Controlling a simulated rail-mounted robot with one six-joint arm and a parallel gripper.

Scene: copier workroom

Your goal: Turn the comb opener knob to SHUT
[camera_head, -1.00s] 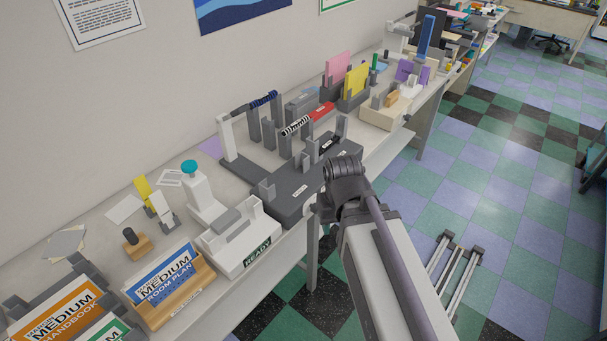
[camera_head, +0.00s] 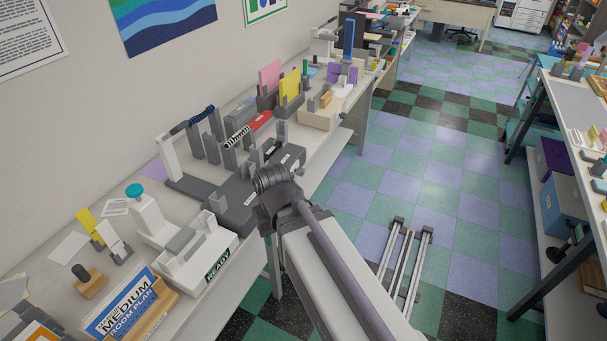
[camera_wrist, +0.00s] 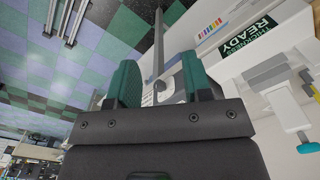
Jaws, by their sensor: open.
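A dark grey bench device (camera_head: 228,198) with upright posts and a black-and-white comb (camera_head: 237,137) stands mid-bench in the head view. It looks like the comb opener, but I cannot make out its knob or a SHUT mark. My arm's end covers part of its front edge. My gripper (camera_wrist: 160,80) shows in the wrist view with two green-padded fingers apart and nothing held between them. Its fingers are hidden in the head view. A white device marked READY (camera_head: 190,245) stands left of the grey one, and its label (camera_wrist: 250,40) is at upper right in the wrist view.
A teal-topped white device (camera_head: 150,215), a small wooden block with a dark knob (camera_head: 88,280) and a room plan box (camera_head: 130,305) stand at the near left. Pink and yellow cards (camera_head: 290,86) stand farther along. The floor aisle (camera_head: 400,190) holds a low rail frame (camera_head: 405,262).

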